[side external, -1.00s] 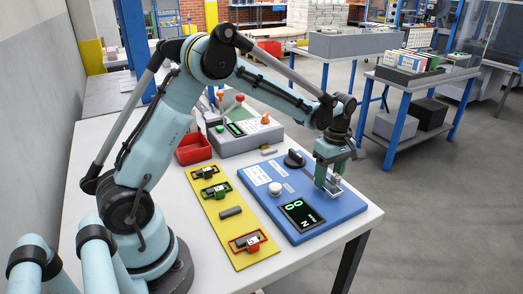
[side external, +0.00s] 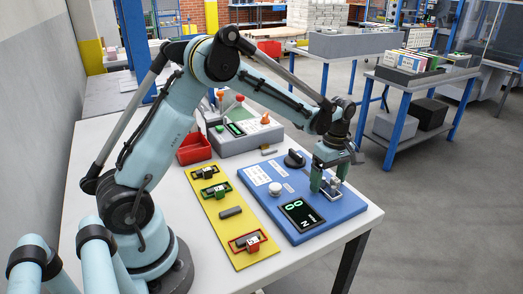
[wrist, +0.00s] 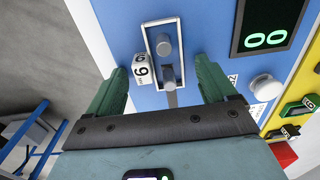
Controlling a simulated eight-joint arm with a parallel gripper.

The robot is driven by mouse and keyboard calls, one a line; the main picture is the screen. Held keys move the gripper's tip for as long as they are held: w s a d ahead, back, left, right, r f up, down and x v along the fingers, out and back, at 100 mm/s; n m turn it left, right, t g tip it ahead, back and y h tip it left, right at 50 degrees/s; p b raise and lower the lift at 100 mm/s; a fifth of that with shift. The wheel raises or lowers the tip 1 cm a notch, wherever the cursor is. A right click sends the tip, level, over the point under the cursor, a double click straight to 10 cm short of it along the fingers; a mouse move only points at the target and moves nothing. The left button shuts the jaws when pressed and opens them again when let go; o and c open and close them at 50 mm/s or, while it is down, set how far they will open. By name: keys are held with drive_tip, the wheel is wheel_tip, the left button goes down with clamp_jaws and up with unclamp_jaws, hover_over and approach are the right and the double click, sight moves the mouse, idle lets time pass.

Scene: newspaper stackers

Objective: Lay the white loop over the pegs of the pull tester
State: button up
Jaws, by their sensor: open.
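The white loop (wrist: 152,48) is a rectangular frame with a white numbered tag (wrist: 143,72) at its side. In the wrist view it surrounds the two grey pegs (wrist: 163,46) of the pull tester (wrist: 208,25). Whether it sits fully down cannot be told. In the side view, the blue tester (side external: 263,207) lies on the table, with the loop (side external: 340,189) near its right end. My gripper (wrist: 164,66) is open. Its green fingers stand apart on either side of the tag and near peg, with nothing held. It also shows in the side view (side external: 324,188), low over the tester.
The tester carries a black display (side external: 301,213), a white knob (side external: 275,189) and a black knob (side external: 294,159). A yellow board (side external: 214,202) holds a green loop (side external: 214,191) and a red loop (side external: 248,242). A red bin (side external: 194,149) and grey console (side external: 240,138) stand behind.

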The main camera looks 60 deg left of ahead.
wheel_tip(320, 180, up, 19)
drive_tip(key=shift+w, duration=0.2)
idle(1.2)
drive_tip(key=shift+r, duration=0.1)
drive_tip(key=s+d+f+m+t, duration=0.1)
drive_tip(key=s+f+m+t, duration=0.2)
drive_tip(key=s+m, duration=0.6)
drive_tip(key=s+d+f+m+t, duration=0.2)
drive_tip(key=s+f+m+t, duration=0.2)
drive_tip(key=s+m, duration=0.5)
drive_tip(key=shift+d+f+t, duration=0.3)
